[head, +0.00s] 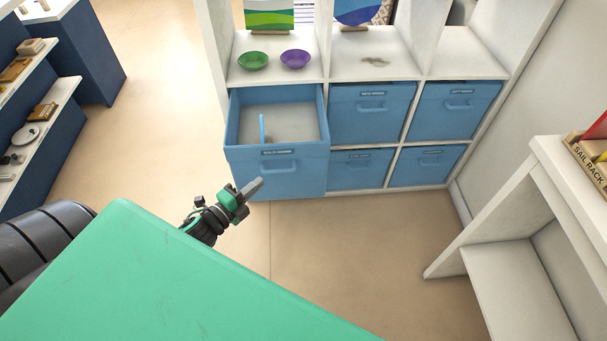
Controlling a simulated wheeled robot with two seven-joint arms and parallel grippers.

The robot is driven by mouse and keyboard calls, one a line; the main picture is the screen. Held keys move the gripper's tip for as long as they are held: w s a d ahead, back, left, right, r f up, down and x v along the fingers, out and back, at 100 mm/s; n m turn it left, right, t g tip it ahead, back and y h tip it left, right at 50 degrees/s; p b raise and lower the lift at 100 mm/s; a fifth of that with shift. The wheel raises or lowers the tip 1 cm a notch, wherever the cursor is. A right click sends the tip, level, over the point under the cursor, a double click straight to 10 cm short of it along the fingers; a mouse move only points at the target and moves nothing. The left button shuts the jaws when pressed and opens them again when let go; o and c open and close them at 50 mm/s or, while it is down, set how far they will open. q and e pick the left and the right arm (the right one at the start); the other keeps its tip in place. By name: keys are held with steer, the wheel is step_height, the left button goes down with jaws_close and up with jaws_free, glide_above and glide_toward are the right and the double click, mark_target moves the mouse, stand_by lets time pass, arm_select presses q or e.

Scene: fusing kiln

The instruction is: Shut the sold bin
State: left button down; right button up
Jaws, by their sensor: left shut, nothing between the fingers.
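An open blue bin (240,159) sticks out of the upper left cell of the white cubby shelf. It has a front handle and a small label that I cannot read. A light blue strip (262,128) stands inside it. My left gripper (258,184) is shut and empty, in front of the bin's face, near its lower left part; I cannot tell whether it touches. Which bin is the sold bin I cannot read from the labels. My right gripper is not in view.
Other blue bins (370,118) sit flush in the shelf. A white bench (520,280) stands at the right. The floor before the shelf is clear.

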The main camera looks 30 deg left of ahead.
arm_select(q)
glide_toward(290, 145)
steer(key=w+d, duration=0.2)
steer(key=d, duration=0.2)
steer(key=w+a, duration=0.2)
steer(key=shift+w+m+p, duration=0.3)
steer(key=shift+w+p, duration=0.1)
steer(key=shift+w+a, duration=0.25)
steer(key=shift+w, duration=0.2)
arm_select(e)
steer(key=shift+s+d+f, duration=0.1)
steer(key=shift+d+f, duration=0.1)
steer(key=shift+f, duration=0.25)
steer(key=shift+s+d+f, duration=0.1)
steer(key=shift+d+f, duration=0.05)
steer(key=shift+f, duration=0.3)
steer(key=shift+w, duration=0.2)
arm_select(q)
steer(key=shift+w, duration=0.1)
